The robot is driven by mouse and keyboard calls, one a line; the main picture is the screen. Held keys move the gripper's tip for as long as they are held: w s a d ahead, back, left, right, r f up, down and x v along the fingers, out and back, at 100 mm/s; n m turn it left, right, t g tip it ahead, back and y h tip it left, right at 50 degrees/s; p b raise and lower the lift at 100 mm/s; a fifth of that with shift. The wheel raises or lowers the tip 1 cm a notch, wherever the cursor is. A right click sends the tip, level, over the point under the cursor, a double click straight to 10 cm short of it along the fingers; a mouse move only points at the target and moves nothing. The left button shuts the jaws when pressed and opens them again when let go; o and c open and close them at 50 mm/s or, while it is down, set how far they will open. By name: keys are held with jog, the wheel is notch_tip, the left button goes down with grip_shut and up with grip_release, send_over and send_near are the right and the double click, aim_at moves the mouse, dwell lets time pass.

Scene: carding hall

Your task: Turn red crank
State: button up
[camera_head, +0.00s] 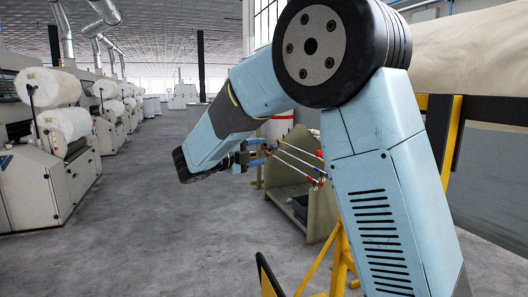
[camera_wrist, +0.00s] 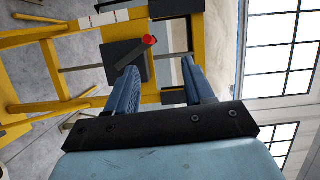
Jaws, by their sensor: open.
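The crank shows in the wrist view as a dark arm (camera_wrist: 134,53) with a red knob (camera_wrist: 149,39) at its end. It sits by a dark block (camera_wrist: 117,70) on a yellow frame (camera_wrist: 182,8). My gripper (camera_wrist: 160,68) is open and empty. Its two blue fingers point toward the frame; the left finger overlaps the block in the picture, and I cannot tell whether they touch. The knob appears beyond the fingertips, slightly left of the middle between them. In the head view my gripper (camera_head: 257,153) is at the centre, and I cannot make out the crank there.
In the head view, thin rods (camera_head: 298,160) with red and blue ends are right of my gripper, above a beige bin (camera_head: 322,212). Yellow framework (camera_head: 452,140) stands at right, partly behind my arm. Carding machines (camera_head: 40,180) line the left. The grey floor (camera_head: 160,235) between is clear.

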jog(key=shift+c, duration=0.7)
jog(key=d+f+m+g+y, duration=0.1)
jog(key=d+g, duration=0.1)
jog(key=d, duration=0.1)
jog(key=s+d+f+m+g+y, duration=0.1)
jog(key=d+f+m+g, duration=0.1)
jog(key=d, duration=0.2)
jog(key=d+f+m+g+y, duration=0.1)
jog(key=d+f+g, duration=0.1)
jog(key=d, duration=0.2)
jog(key=shift+s+d, duration=0.15)
jog(key=c, duration=0.7)
jog(key=d+f+m+g+y, duration=0.1)
jog(key=s+d+f+m+g+y, duration=0.1)
jog(key=d+m+y, duration=0.1)
jog(key=s+d+f+m+g+y, duration=0.1)
jog(key=d+m+y, duration=0.1)
jog(key=shift+s+d, duration=0.15)
jog(key=shift+s, duration=0.05)
grip_shut()
jog(key=w+d+r+m+t+y, duration=0.3)
jog(key=d+r+m+t+y, duration=0.6)
jog(key=r+m, duration=0.55)
jog(key=w+a+f+g, duration=0.1)
jog(key=w+f, duration=0.7)
jog(key=w, duration=0.2)
jog(key=shift+w+a, duration=0.2)
jog(key=shift+a, duration=0.15)
